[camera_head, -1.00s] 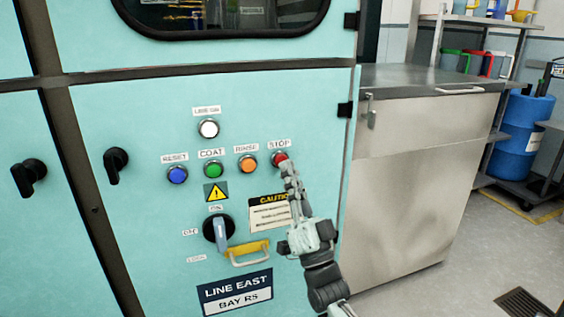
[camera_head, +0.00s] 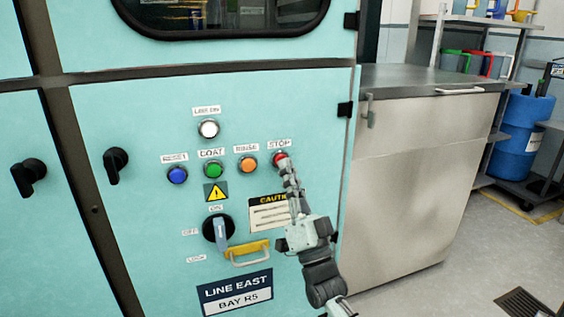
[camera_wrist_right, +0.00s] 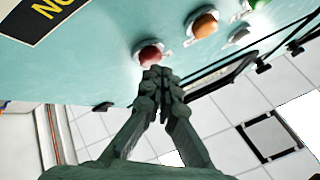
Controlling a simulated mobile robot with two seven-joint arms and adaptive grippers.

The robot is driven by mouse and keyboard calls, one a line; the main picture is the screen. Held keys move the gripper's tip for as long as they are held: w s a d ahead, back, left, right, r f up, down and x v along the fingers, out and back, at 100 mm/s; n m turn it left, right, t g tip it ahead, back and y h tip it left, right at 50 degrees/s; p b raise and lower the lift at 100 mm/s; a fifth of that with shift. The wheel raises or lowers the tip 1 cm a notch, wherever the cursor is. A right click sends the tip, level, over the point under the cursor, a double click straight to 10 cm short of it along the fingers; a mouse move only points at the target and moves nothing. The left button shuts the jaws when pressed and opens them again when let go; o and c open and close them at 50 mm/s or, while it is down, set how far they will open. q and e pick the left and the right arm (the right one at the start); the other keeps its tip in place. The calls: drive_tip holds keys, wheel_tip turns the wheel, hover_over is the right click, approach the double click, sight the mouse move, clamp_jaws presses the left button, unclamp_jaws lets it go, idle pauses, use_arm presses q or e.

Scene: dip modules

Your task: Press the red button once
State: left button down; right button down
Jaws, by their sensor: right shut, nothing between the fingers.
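The red button (camera_head: 280,159) sits on the teal panel under the STOP label, at the right end of the button row. My right gripper (camera_head: 286,168) is shut and empty, with its fingertips at the lower edge of the red button in the head view. In the right wrist view the red button (camera_wrist_right: 151,54) shows just beyond the closed fingertips (camera_wrist_right: 156,72), which overlap its lower edge. I cannot tell whether they touch it or whether the button is pushed in. My left gripper is not in view.
Orange (camera_head: 247,165), green (camera_head: 213,169) and blue (camera_head: 177,175) buttons lie left of the red one, with a white button (camera_head: 208,128) above. A rotary switch (camera_head: 218,229) and yellow handle (camera_head: 247,251) are lower left. A steel cabinet (camera_head: 420,180) stands at right.

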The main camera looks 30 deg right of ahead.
drive_tip(key=shift+w+d, duration=0.1)
drive_tip(key=shift+w, duration=0.35)
idle(0.4)
drive_tip(key=shift+s, duration=0.1)
drive_tip(key=shift+s+a, duration=0.25)
drive_tip(key=shift+s, duration=0.5)
drive_tip(key=shift+s+p, duration=0.1)
drive_tip(key=shift+p, duration=0.2)
drive_tip(key=s, duration=0.2)
drive_tip(key=s+a+p, duration=0.1)
drive_tip(key=s, duration=0.1)
drive_tip(key=shift+s, duration=0.35)
idle(0.5)
